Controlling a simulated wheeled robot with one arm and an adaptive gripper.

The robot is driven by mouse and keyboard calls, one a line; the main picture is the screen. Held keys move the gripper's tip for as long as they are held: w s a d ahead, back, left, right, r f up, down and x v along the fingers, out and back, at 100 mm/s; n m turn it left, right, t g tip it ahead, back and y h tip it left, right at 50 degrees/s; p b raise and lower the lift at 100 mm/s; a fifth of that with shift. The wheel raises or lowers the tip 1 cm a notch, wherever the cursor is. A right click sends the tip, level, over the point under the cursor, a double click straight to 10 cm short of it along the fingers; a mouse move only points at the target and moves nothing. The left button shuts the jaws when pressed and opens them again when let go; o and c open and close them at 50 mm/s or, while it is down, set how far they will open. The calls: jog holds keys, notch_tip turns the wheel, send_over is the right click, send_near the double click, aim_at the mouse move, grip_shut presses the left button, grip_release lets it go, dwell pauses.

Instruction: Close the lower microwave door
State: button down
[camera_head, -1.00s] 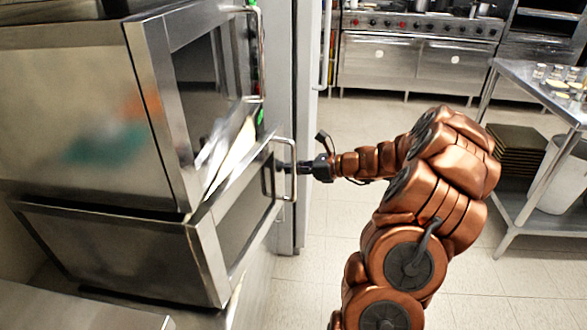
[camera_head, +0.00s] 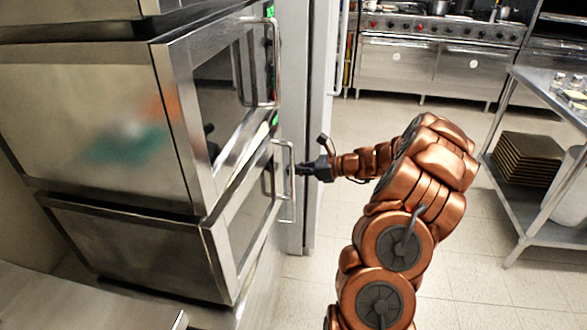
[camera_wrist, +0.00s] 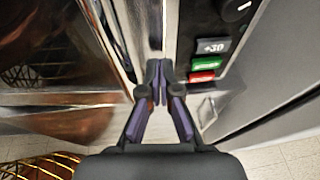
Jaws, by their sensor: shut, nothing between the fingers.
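The lower microwave (camera_head: 130,245) is a steel box under a second microwave at the left. Its door (camera_head: 245,215), with a dark window and a bar handle (camera_head: 290,185), sits close against the front; I cannot tell whether it is fully flush. My gripper (camera_head: 302,169) is at the handle side of this door, its tips partly behind the handle bar. In the wrist view my gripper (camera_wrist: 160,88) is shut and empty, with its fingertips at the seam between the reflective door (camera_wrist: 60,70) and the control panel (camera_wrist: 205,70). Contact is not clear.
The upper microwave (camera_head: 100,120) has its door and handle (camera_head: 262,65) directly above. A tall pale cabinet side (camera_head: 318,130) stands just beyond. Stoves (camera_head: 430,65) are at the back, a steel table (camera_head: 510,225) at the right. The tiled floor between is clear.

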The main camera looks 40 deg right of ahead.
jog(key=v, duration=1.2)
jog(key=shift+s+f+p, duration=0.25)
jog(key=shift+f+p, duration=0.1)
jog(key=shift+p, duration=0.1)
jog(key=c, duration=1.8)
grip_release()
jog(key=shift+s+d, duration=0.1)
jog(key=shift+d, duration=0.1)
jog(key=shift+o, duration=0.9)
jog(key=shift+a+b, duration=0.15)
jog(key=shift+b, duration=0.2)
jog(key=o, duration=0.5)
jog(key=w+a+y+b, duration=0.1)
jog(key=a+r+n+y+b, duration=0.1)
jog(key=w+a+n+y, duration=0.1)
jog(key=y, duration=0.1)
jog(key=shift+w+a+r+b, duration=0.15)
jog(key=shift+w+r+b, duration=0.05)
jog(key=shift+w+b, duration=0.2)
jog(key=shift+y, duration=0.3)
jog(key=shift+r+x, duration=0.15)
jog(key=shift+x, duration=1.9)
jog(key=shift+r+x, duration=0.15)
jog(key=shift+x, duration=1.85)
jog(key=shift+c, duration=0.2)
grip_shut()
